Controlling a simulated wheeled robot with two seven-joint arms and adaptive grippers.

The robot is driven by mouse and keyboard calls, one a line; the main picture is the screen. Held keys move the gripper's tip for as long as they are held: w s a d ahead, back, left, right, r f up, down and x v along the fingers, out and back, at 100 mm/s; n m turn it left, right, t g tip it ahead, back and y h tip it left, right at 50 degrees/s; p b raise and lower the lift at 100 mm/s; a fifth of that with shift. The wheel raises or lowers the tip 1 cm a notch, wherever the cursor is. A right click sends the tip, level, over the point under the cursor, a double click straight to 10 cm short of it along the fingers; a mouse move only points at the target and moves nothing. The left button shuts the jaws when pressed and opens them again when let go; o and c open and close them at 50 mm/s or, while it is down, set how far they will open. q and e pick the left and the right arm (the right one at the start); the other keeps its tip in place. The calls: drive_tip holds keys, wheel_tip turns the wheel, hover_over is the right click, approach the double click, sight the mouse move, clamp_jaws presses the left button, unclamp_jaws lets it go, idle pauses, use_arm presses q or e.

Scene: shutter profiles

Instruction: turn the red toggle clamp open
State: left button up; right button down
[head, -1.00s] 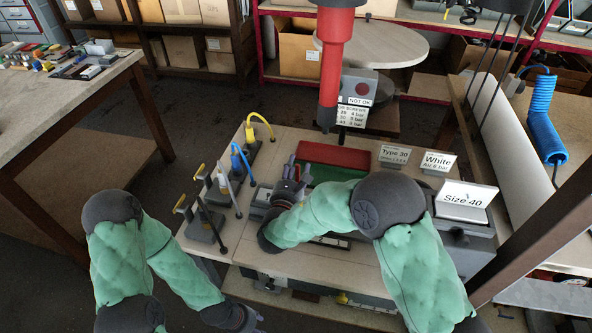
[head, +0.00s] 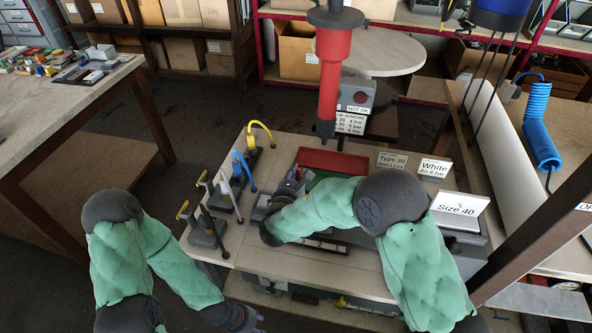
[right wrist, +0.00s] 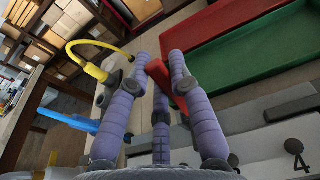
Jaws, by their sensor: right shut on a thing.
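The red toggle clamp's handle (right wrist: 163,82) shows in the right wrist view as a short red bar slanting between my purple fingers. My right gripper (right wrist: 159,64) is shut on it, with a finger on either side. In the head view my right gripper (head: 291,186) is over the workbench, just in front of the red and green trays, and my forearm hides much of the clamp's surroundings. The clamp's base is hard to make out. My left gripper (head: 250,320) is low at the bottom edge, in front of the bench and away from the clamp; its fingers are too unclear to judge.
A red tray (head: 333,160) and a green tray (right wrist: 265,85) lie just beyond my right gripper. Stands with yellow (head: 262,128), blue and white hoses line the bench's left side. A red tool (head: 329,80) hangs above. Signs, including Size 40 (head: 460,204), stand at right.

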drive_tip(key=w+g+p, duration=0.1)
drive_tip(key=g+p, duration=0.1)
drive_tip(key=p, duration=0.1)
drive_tip(key=w+g+y+p, duration=0.1)
drive_tip(key=p, duration=0.2)
drive_tip(key=shift+d+f+g, duration=0.15)
drive_tip(key=shift+d+g, duration=0.2)
drive_tip(key=shift+g, duration=0.05)
drive_tip(key=shift+w+f+g+y+p, duration=0.3)
drive_tip(key=shift+f+g+p, duration=0.15)
drive_tip(key=shift+p, duration=0.3)
drive_tip(key=shift+s, duration=0.1)
drive_tip(key=c, duration=1.1)
unclamp_jaws()
drive_tip(key=shift+s+a+r, duration=0.1)
drive_tip(key=shift+s+r, duration=0.2)
drive_tip(key=shift+r, duration=0.1)
drive_tip(key=v, duration=1.1)
